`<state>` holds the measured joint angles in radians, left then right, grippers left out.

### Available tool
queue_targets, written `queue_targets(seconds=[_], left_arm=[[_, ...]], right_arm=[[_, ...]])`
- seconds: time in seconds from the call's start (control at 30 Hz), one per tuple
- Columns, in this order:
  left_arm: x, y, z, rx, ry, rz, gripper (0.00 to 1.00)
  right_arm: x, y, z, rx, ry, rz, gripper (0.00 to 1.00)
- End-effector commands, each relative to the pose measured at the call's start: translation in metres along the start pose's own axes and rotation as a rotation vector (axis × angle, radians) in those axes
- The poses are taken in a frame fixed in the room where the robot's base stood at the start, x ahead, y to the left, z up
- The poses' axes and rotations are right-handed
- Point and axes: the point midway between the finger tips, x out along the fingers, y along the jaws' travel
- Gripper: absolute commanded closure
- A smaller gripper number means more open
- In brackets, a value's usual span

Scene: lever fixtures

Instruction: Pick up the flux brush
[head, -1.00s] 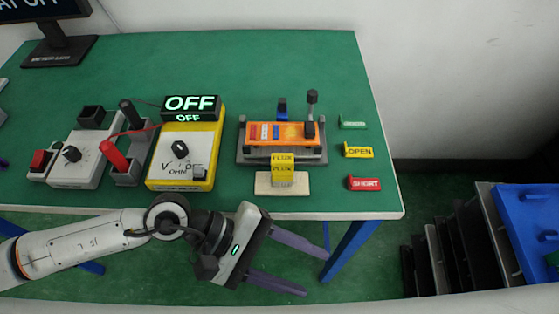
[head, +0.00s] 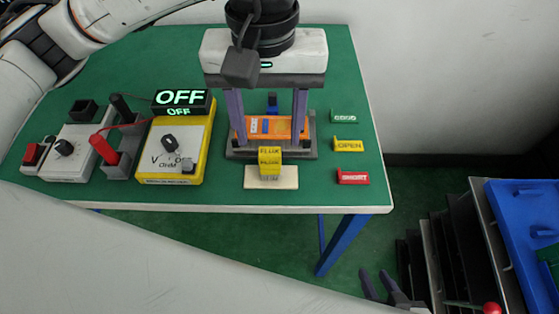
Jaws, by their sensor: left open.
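The flux brush (head: 270,156) has a yellow block lettered FLUX. It stands on a pale flat base (head: 286,180) near the table's front edge. My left gripper (head: 266,138) comes down from the top with its two purple fingers wide apart. The fingertips are on either side of the orange board (head: 290,130), behind the flux brush in the picture. Nothing shows held between them, and I cannot tell if they touch the board's fixture. My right gripper (head: 382,287) is at the bottom right, below the table edge, partly cut off; its opening is unclear.
A yellow meter (head: 190,140) with an OFF display (head: 182,100) stands left of the brush. Red and black probes (head: 103,148) stand further left. Green, yellow OPEN (head: 349,145) and red tags (head: 353,177) lie at right. Blue bins (head: 525,215) stand at bottom right.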

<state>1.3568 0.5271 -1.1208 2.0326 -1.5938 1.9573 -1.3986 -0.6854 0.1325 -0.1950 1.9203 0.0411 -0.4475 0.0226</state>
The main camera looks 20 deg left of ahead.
Motion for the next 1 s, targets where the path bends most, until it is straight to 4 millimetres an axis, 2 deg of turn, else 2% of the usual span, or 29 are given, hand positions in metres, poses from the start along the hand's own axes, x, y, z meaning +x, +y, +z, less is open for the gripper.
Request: queue_targets(seconds=[0.2, 0.43, 0.7, 1.0], left_arm=[[0.034, 0.0, 0.001, 0.004, -0.006, -0.003, 0.48], [0.052, 0.0, 0.0, 0.004, -0.007, -0.002, 0.48], [0.09, -0.001, -0.002, 0.004, -0.006, -0.002, 0.48], [0.096, 0.0, -0.002, 0.005, -0.003, 0.0, 0.48]], right_arm=[[-0.002, 0.001, -0.001, -0.002, 0.0, 0.0, 0.69], [-0.004, 0.001, -0.002, -0.001, -0.001, 0.002, 0.69], [-0.009, 0.002, -0.007, 0.001, 0.001, 0.004, 0.69], [-0.009, 0.002, -0.007, 0.001, 0.001, 0.004, 0.69]])
